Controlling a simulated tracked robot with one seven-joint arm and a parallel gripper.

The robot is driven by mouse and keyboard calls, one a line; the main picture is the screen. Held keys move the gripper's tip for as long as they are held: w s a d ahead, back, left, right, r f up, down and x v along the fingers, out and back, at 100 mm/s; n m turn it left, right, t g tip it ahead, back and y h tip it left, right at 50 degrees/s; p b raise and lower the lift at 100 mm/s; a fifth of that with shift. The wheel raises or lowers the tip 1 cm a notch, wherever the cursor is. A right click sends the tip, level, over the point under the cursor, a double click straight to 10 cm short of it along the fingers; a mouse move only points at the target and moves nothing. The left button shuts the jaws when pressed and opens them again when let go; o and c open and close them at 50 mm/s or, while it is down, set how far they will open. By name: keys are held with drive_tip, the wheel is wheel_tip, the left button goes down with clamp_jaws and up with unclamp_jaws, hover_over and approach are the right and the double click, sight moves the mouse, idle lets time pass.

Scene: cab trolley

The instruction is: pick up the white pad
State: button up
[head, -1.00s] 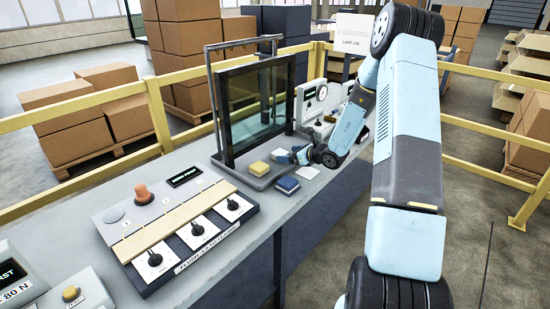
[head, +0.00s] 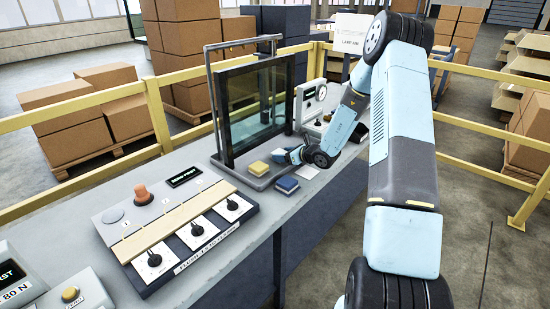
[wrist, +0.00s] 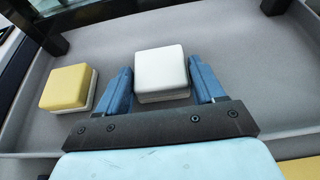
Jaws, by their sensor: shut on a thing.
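A yellow pad (wrist: 68,88) lies left of the white pad; it also shows in the head view (head: 257,169). A dark blue pad (head: 287,185) lies nearer the bench front. The framed glass panel (head: 255,105) stands close behind. A gauge unit (head: 315,100) stands beyond my gripper.

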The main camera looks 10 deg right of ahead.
drive_tip(key=shift+c, duration=0.5)
